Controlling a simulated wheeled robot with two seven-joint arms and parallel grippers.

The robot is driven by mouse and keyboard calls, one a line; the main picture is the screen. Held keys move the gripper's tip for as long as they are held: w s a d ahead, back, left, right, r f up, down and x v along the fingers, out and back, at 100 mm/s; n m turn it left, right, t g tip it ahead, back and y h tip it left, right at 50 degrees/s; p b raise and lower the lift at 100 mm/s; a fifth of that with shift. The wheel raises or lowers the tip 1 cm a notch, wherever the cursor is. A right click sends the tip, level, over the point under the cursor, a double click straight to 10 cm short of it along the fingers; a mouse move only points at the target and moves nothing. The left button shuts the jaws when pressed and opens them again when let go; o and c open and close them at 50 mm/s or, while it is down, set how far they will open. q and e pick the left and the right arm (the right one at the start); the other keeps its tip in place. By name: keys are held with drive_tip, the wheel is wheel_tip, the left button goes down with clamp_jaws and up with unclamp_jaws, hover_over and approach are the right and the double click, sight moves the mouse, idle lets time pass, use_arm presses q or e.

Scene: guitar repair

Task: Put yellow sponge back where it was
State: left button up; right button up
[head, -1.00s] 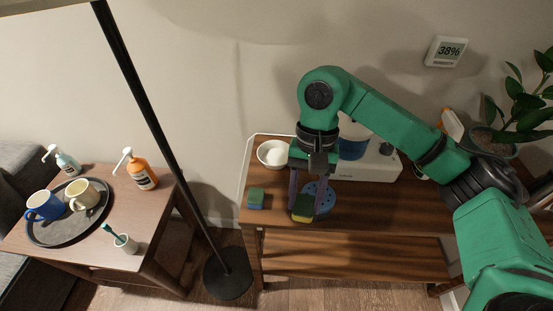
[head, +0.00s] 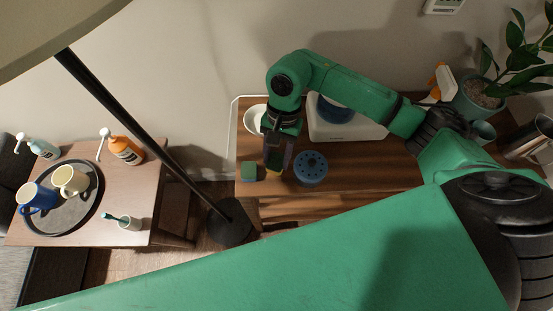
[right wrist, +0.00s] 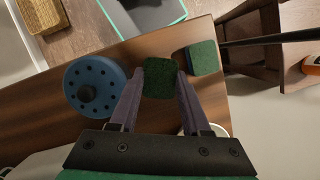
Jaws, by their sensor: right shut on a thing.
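My right gripper (head: 276,163) is shut on the yellow sponge (head: 273,172), over the front left part of the wooden shelf table (head: 350,178). In the head view little of the sponge shows below the fingers. In the right wrist view the held sponge (right wrist: 161,78) shows its dark green face, pinched between both fingertips. A second sponge, green-topped with a blue body (head: 249,171), lies just to the left on the table; it also shows in the right wrist view (right wrist: 204,58). I cannot tell whether the held sponge touches the table. My left gripper is out of view.
A blue round holder with holes (head: 311,169) stands close right of the gripper. A white bowl (head: 255,118) and a white appliance (head: 350,130) stand behind. A lamp pole (head: 150,145) rises at the left, beside a side table with a tray (head: 73,226).

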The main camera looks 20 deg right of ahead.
sight(278, 157)
wheel_tip(278, 157, down, 4)
drive_tip(key=shift+s+r+p, duration=0.1)
drive_tip(key=shift+p, duration=0.2)
drive_tip(key=shift+f, duration=0.25)
drive_tip(key=o, duration=0.9)
drive_tip(key=shift+r, duration=0.1)
